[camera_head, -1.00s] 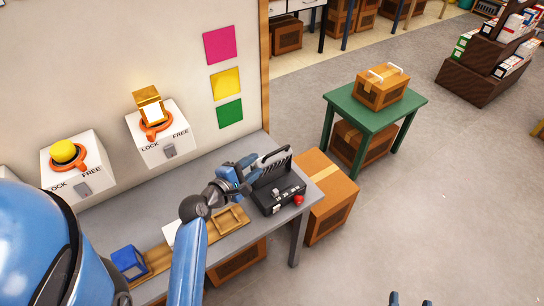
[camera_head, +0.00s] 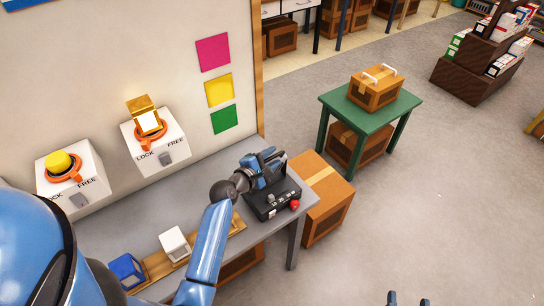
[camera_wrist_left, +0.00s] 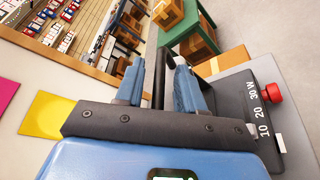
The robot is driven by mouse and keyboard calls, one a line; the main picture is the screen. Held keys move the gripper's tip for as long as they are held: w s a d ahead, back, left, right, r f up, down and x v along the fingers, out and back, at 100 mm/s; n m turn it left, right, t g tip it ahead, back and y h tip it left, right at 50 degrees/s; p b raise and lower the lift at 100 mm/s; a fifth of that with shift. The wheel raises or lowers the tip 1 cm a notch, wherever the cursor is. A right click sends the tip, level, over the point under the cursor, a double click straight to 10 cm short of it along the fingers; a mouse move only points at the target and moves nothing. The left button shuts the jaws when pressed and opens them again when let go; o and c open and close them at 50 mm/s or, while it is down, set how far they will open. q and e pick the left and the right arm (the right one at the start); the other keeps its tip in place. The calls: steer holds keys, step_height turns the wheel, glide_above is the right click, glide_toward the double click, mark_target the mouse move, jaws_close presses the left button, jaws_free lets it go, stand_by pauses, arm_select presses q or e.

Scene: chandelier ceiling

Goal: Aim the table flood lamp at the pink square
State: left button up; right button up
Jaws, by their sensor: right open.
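The table flood lamp (camera_head: 273,205) has a black base with a red knob and stands at the right end of the grey table. Its base also shows in the left wrist view (camera_wrist_left: 255,110), with marks 10, 20 and 30W. My left gripper (camera_head: 272,160) is over the lamp and hides its upper part. In the left wrist view, its blue fingers (camera_wrist_left: 160,85) stand on either side of a dark bar; I cannot tell whether they press on it. The pink square (camera_head: 213,52) is on the wall, above a yellow and a green square. My right gripper (camera_head: 407,300) is open and empty at the bottom edge.
Two wall boxes marked LOCK and FREE carry a yellow knob (camera_head: 58,162) and a gold lamp (camera_head: 147,118). A white block (camera_head: 175,243) and a blue block (camera_head: 127,270) are on the table. A cardboard box (camera_head: 325,205) stands right of it, near a green table (camera_head: 365,118).

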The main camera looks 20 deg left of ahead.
arm_select(q)
steer(key=shift+w+d, duration=0.1)
steer(key=shift+w, duration=0.05)
steer(key=shift+c, duration=0.5)
jaws_close()
steer(key=s+d+f+m+t+b, duration=0.1)
steer(key=b, duration=0.1)
steer(key=d+f+m+b, duration=0.1)
steer(key=m+b, duration=0.1)
steer(key=b, duration=0.1)
steer(key=shift+s+d+m+t, duration=0.15)
steer(key=shift+s+m+t, duration=0.15)
steer(key=shift+s+t, duration=0.1)
